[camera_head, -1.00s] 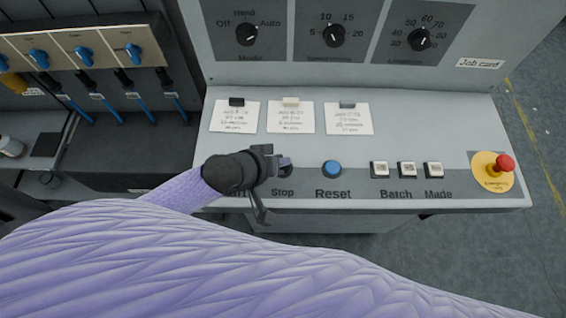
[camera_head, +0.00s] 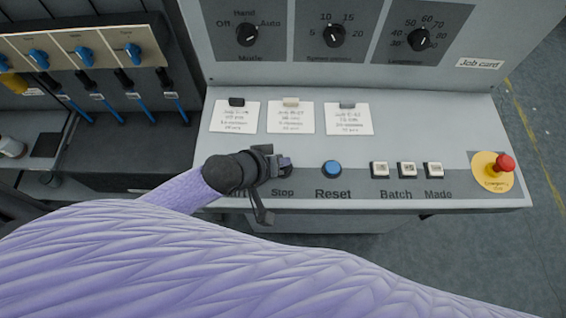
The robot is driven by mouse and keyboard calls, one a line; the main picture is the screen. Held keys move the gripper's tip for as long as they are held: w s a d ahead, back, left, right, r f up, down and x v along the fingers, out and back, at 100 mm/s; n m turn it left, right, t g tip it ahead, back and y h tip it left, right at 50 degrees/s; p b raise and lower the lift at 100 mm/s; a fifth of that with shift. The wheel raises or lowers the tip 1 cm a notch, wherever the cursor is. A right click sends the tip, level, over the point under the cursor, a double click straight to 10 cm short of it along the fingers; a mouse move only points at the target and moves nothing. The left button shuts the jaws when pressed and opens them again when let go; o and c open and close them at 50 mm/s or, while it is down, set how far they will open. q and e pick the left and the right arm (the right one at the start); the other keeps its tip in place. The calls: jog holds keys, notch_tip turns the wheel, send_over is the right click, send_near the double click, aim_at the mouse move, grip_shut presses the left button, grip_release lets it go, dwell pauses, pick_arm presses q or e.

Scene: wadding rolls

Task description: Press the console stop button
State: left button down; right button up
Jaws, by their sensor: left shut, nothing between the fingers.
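The console (camera_head: 360,215) has a sloped light-grey panel with a row of controls along a darker strip. The label "Stop" (camera_head: 283,192) shows on that strip. The stop button itself is hidden or nearly hidden behind the tip of my left gripper (camera_head: 285,166), which is over the spot just above the label. The gripper is shut and empty. I cannot tell whether its tip touches the button. The wrist also covers the control to the left of Stop. My right gripper is not in view.
Right of Stop are the blue Reset button (camera_head: 332,169), the Batch and Made counters (camera_head: 407,170) and a red emergency stop (camera_head: 504,163) on yellow. Three cards (camera_head: 291,118) lie above. Dials stand on the upright panel. A purple padded sleeve fills the foreground.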

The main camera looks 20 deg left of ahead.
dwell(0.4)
pick_arm(q)
jog(key=shift+f, duration=0.45)
jog(key=shift+f, duration=0.4)
dwell(0.4)
dwell(0.4)
jog(key=shift+r+p, duration=0.8)
jog(key=shift+r, duration=0.05)
notch_tip(320, 180, up, 5)
jog(key=p, duration=0.6)
jog(key=shift+r, duration=0.1)
